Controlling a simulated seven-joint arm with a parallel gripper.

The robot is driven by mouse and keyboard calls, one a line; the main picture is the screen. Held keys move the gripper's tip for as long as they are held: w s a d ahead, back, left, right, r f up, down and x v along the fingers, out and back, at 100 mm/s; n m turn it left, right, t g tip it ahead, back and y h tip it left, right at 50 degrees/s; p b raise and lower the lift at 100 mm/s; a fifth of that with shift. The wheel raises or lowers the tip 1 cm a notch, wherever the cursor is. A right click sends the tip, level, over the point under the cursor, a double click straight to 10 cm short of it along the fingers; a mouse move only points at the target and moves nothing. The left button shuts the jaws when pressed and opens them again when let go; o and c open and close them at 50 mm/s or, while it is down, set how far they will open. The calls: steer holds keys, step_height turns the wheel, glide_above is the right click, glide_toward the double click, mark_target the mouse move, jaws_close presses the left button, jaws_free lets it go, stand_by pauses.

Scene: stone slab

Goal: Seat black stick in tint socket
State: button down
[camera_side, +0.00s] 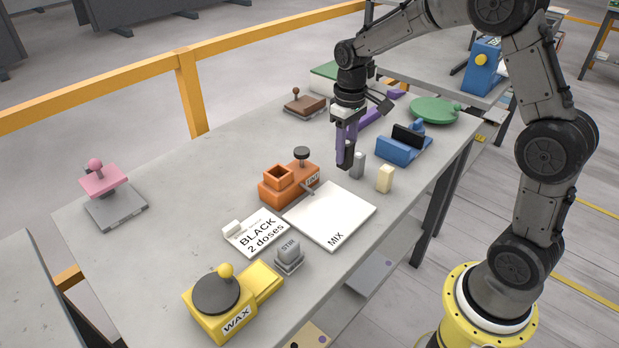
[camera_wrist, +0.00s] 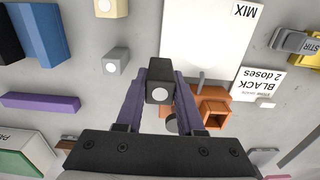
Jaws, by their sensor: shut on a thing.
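My gripper (camera_side: 347,146) has purple fingers and is shut on the black stick (camera_side: 348,157), which hangs roughly upright above the slab. In the wrist view the black stick (camera_wrist: 160,75) sits between the fingertips (camera_wrist: 160,84), its pale round end mark facing the camera. The orange tint block (camera_side: 290,188) has a raised square socket (camera_side: 278,175) with an open top, left of my gripper in the side view. In the wrist view the socket (camera_wrist: 214,114) shows to the right of the stick, and it looks empty. The stick is apart from the socket.
A grey stick (camera_side: 358,165) and a cream stick (camera_side: 384,179) stand close by. The white MIX board (camera_side: 330,215), BLACK 2 doses card (camera_side: 257,232), grey STIR block (camera_side: 289,255) and yellow WAX unit (camera_side: 235,302) lie nearer. A blue holder (camera_side: 403,150) is at right.

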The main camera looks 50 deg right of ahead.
mark_target(354, 143)
steer(key=r, duration=0.1)
steer(key=s+r, duration=0.1)
steer(key=r, duration=0.1)
steer(key=d+r, duration=0.1)
steer(key=shift+s+r, duration=0.2)
steer(key=shift+r, duration=0.2)
steer(key=w+f, duration=0.3)
steer(key=w, duration=0.1)
steer(key=w+d+f, duration=0.1)
steer(key=w+f, duration=0.2)
steer(key=w, duration=0.1)
steer(key=w+d+f, duration=0.1)
steer(key=w+f, duration=0.1)
steer(key=w, duration=0.2)
steer(key=shift+d+f, duration=0.25)
steer(key=shift+f, duration=0.15)
steer(key=shift+w+f, duration=0.35)
steer(key=shift+f, duration=1.5)
steer(key=shift+f, duration=0.15)
steer(key=c, duration=0.5)
jaws_free()
